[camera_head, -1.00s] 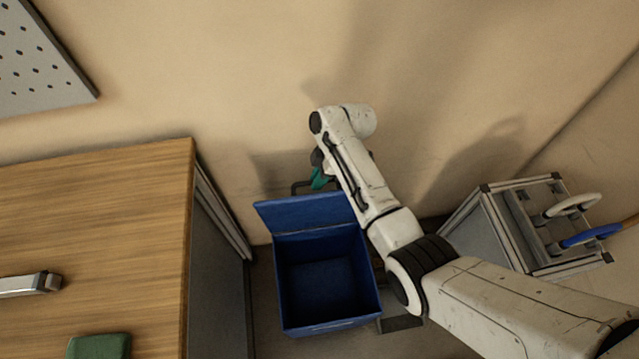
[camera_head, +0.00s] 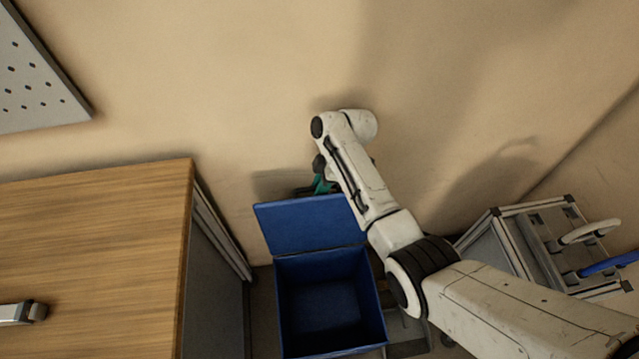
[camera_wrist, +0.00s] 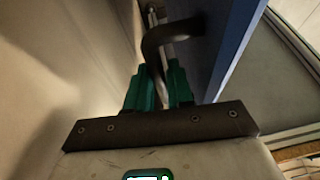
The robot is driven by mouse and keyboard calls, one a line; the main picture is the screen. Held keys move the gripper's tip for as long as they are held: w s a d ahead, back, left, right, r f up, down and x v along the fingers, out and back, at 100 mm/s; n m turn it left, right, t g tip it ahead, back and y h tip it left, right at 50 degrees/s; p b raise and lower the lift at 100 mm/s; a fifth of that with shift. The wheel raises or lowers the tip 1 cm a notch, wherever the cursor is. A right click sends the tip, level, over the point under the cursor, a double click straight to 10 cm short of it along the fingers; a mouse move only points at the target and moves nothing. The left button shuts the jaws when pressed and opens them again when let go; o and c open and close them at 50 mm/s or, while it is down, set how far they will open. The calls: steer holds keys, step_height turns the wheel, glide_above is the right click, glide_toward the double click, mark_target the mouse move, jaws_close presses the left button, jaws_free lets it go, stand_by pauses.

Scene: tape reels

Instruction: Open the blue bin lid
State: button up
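The blue bin (camera_head: 325,300) stands on the floor right of the wooden worktop, open at the top. Its blue lid (camera_head: 305,226) is raised and tilted back toward the wall, its inner face showing. My gripper (camera_head: 322,184) is behind the lid's far edge, mostly hidden by my arm; its green fingers show. In the wrist view, the green fingers (camera_wrist: 158,90) are on either side of the dark, bent lid handle (camera_wrist: 160,42), which fills the gap between them. The lid (camera_wrist: 232,45) shows as a blue panel just right of the fingers.
The wooden worktop (camera_head: 95,250) is on the left, its edge close to the bin. A metal-framed cart (camera_head: 530,245) with a white and a blue reel stands on the right. The beige wall (camera_head: 230,90) is close behind the lid and gripper.

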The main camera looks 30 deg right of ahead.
steer(key=o, duration=0.3)
steer(key=shift+f, duration=0.1)
steer(key=shift+o, duration=0.2)
steer(key=shift+r, duration=0.3)
steer(key=v, duration=1)
steer(key=shift+d, duration=0.1)
